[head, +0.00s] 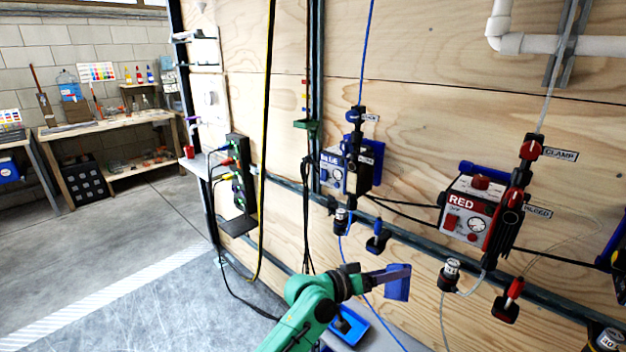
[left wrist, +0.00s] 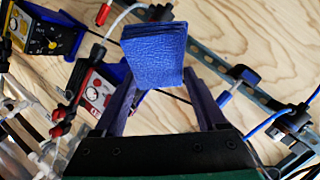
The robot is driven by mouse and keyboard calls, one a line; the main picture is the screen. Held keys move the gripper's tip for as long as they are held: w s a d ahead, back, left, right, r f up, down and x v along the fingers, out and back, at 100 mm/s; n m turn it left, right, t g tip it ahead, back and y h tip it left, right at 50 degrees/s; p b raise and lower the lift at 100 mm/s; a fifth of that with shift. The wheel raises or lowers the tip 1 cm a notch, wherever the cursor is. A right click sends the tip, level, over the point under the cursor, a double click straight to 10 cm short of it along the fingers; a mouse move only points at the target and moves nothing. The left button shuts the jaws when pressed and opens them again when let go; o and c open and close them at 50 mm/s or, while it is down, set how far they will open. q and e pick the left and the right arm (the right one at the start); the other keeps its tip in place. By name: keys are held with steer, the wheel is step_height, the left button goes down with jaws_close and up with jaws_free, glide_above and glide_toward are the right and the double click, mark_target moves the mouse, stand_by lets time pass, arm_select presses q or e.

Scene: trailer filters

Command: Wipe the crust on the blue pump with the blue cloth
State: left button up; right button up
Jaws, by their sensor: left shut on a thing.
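The blue pump (head: 345,172) is mounted on the plywood wall in the head view, with a pale front face and dark fittings above it. I cannot make out the crust on it at this size. My left gripper (head: 390,274) is below and to the right of the blue pump, apart from it. It is shut on the folded blue cloth (head: 397,287), which hangs at the fingertips. In the left wrist view the cloth (left wrist: 153,55) sits between the two fingers and hides the wall behind it. My right gripper is not in view.
The red pump (head: 472,213) is on the wall to the right, with a small gauge bottle (head: 451,272) below it. A blue tray (head: 348,325) lies beneath my left arm. A blue hose (head: 365,60) and black cables run along the wall. A workbench (head: 105,122) stands far left.

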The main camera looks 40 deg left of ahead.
arm_select(q)
steer(key=s+a+r+n+t+y+p, duration=0.1)
steer(key=a+r+n+t+y+p, duration=0.2)
steer(key=a+r+n+y+p, duration=0.55)
steer(key=s+a+r+n+t+y+p, duration=0.15)
steer(key=a+r+y, duration=0.35)
steer(key=a, duration=0.8)
steer(key=w+r, duration=0.1)
steer(key=w, duration=0.5)
steer(key=shift+d+m+t+h+b, duration=0.25)
steer(key=shift+m+t+h+b, duration=0.05)
steer(key=shift+t+h, duration=0.15)
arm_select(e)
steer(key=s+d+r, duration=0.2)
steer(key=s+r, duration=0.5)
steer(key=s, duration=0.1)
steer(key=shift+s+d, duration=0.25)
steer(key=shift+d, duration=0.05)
arm_select(q)
steer(key=shift+s+r, duration=0.1)
steer(key=shift+r, duration=0.05)
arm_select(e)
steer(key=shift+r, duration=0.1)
arm_select(q)
steer(key=shift+w, duration=0.9)
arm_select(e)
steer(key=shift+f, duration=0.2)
arm_select(q)
steer(key=shift+d, duration=0.1)
